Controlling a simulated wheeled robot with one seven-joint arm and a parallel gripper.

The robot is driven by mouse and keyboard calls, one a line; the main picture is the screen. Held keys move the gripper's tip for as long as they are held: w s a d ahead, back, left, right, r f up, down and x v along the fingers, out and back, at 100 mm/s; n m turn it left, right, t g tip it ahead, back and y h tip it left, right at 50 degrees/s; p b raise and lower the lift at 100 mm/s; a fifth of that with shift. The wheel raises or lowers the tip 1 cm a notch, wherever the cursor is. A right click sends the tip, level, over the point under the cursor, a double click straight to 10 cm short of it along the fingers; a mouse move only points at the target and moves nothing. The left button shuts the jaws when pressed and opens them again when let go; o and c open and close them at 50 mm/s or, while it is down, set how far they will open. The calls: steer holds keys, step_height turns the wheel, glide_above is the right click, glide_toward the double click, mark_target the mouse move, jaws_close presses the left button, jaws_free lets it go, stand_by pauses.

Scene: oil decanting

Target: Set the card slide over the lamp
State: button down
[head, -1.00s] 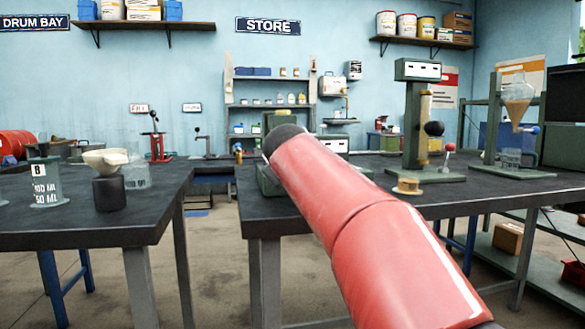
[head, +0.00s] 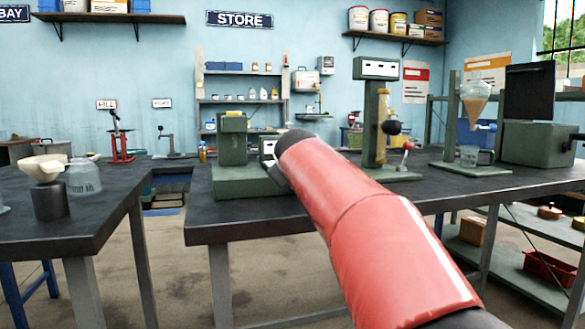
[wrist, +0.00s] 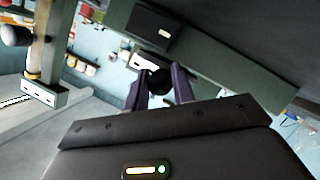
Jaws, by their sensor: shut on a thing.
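In the wrist view my gripper (wrist: 158,90) has its two purple fingers shut on a round black knob (wrist: 161,80). The knob lies in front of a green bar that carries a black rectangular plate (wrist: 150,25) and a white label. I cannot tell whether this plate is the card slide. In the head view a green stand (head: 232,145) with a heavy base is just left of my red arm, at the near bench. The arm hides most of my gripper and the knob there. I cannot make out a lit lamp.
Right on the bench stand a tall green column (head: 374,120) with a black ball, a funnel (head: 475,95) of brown oil, and a green box with a dark panel (head: 529,92). The left bench (head: 95,235) holds a black cup and a jar. A floor gap separates the benches.

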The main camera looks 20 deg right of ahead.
steer(key=shift+a, duration=0.15)
steer(key=c, duration=1.2)
jaws_free()
steer(key=shift+o, duration=0.2)
steer(key=shift+s, duration=0.1)
steer(key=b+v, duration=0.1)
steer(key=v, duration=0.6)
steer(key=shift+s+r, duration=0.15)
steer(key=shift+s, duration=0.05)
steer(key=shift+a, duration=0.1)
